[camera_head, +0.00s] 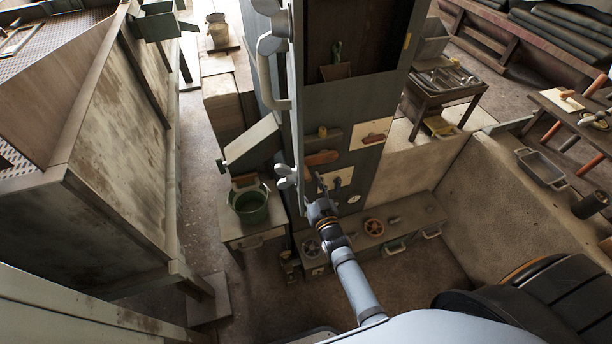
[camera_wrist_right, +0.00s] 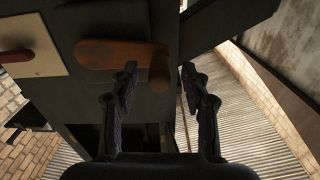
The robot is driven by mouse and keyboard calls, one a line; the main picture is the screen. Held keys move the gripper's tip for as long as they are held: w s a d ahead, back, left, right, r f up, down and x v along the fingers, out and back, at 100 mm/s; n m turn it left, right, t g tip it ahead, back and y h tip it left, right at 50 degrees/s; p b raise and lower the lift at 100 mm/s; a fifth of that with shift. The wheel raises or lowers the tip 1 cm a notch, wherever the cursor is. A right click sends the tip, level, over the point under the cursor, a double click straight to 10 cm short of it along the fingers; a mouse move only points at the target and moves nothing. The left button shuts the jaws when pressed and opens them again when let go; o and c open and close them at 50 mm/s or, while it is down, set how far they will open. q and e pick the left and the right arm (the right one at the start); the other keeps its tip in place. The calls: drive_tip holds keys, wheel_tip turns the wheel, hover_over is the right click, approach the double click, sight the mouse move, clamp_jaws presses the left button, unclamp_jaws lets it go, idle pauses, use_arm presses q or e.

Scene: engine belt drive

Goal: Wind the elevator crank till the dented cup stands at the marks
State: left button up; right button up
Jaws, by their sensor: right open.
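The elevator crank (camera_head: 322,158) is an orange-brown arm low on the front of a tall dark casing (camera_head: 382,98). In the right wrist view the crank arm (camera_wrist_right: 112,53) lies level, with a brown upright grip (camera_wrist_right: 160,68) at its right end. My right gripper (camera_head: 318,190) is at the casing front, just below the crank. In the wrist view its jaws (camera_wrist_right: 159,75) are open, one fingertip on each side of the grip, with visible gaps. I cannot make out the dented cup or the marks. My left gripper is not in view.
A green bucket (camera_head: 249,205) stands on a small table left of the casing. A low bench (camera_head: 420,212) with a red-brown handwheel (camera_head: 374,227) runs along the casing's foot. A tool table (camera_head: 445,92) stands at the right. Open floor lies in front.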

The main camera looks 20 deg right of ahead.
drive_tip(key=shift+w, duration=1.4)
clamp_jaws()
